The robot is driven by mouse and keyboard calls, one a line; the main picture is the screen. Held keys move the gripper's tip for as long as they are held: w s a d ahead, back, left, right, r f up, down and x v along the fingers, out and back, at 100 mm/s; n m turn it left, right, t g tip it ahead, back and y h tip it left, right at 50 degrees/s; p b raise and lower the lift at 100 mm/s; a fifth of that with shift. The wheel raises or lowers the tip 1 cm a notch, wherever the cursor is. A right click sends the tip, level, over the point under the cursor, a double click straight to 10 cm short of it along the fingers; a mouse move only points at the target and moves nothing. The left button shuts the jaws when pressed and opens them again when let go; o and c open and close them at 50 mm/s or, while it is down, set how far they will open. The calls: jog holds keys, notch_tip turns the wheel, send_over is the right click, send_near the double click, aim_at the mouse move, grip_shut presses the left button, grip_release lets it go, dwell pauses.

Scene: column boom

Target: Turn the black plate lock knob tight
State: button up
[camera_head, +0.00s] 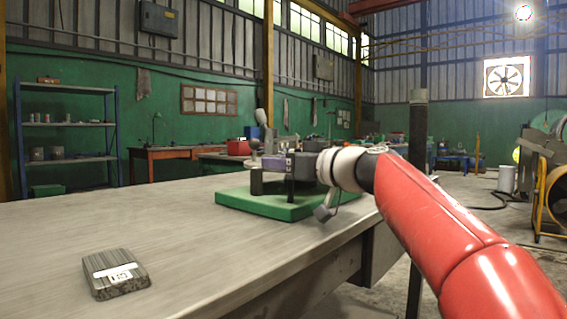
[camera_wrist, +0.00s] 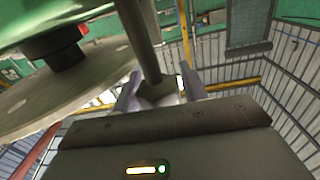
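My gripper (camera_head: 305,166) is at the right of this set-up, seen side-on and partly merged with dark parts. In the wrist view, the fingers of my gripper (camera_wrist: 160,88) stand apart on both sides of a dark grey piece (camera_wrist: 158,93) joined to a rod (camera_wrist: 142,40). I cannot tell whether they touch it, or whether this piece is the black plate lock knob. A black cylinder (camera_wrist: 62,50) shows at upper left.
A dark ribbed box (camera_head: 117,274) with a white label lies on the table (camera_head: 190,250) at front left. The tabletop between it and the green base is clear. A dark vertical post (camera_head: 417,150) stands beyond the table's right edge.

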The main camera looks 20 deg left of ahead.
jog(key=c, duration=0.6)
jog(key=shift+f+m+t+h+b, duration=0.1)
jog(key=shift+m+t+h+b, duration=0.2)
jog(key=shift+t+b, duration=0.1)
jog(key=shift+c, duration=0.2)
jog(key=shift+w+m+t+h, duration=0.1)
jog(key=shift+m+t+h, duration=0.2)
jog(key=shift+m+t, duration=0.25)
jog(key=o, duration=1)
jog(key=shift+d, duration=0.15)
jog(key=b+v, duration=0.2)
jog(key=v, duration=0.5)
jog(key=shift+s+d, duration=0.25)
